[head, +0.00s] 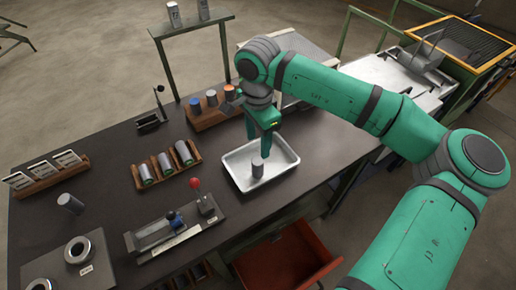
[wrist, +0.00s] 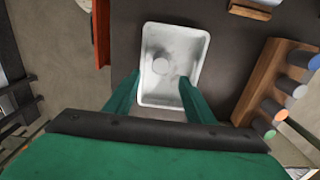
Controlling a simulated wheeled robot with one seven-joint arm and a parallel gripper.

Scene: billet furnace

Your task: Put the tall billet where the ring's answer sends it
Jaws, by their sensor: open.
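A grey cylindrical billet (head: 258,167) stands upright in the white tray (head: 285,160). In the wrist view the billet (wrist: 160,64) shows in the tray (wrist: 190,45), ahead of my fingers. Another grey billet (head: 70,203) is on the bench at the left; I cannot tell which is the taller. Two metal rings (head: 89,245) lie on a plate at the bench's front left, one partly cut by the frame edge. My gripper (head: 262,146) is open and empty above the tray; its fingers (wrist: 155,92) are spread in the wrist view.
A wooden rack (head: 137,178) holds several billets. Another block (head: 205,122) holds pegs with coloured tops. A red-knobbed fixture (head: 165,237) stands at the front, a card rack (head: 35,182) at the left. A red drawer (head: 280,268) is open below.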

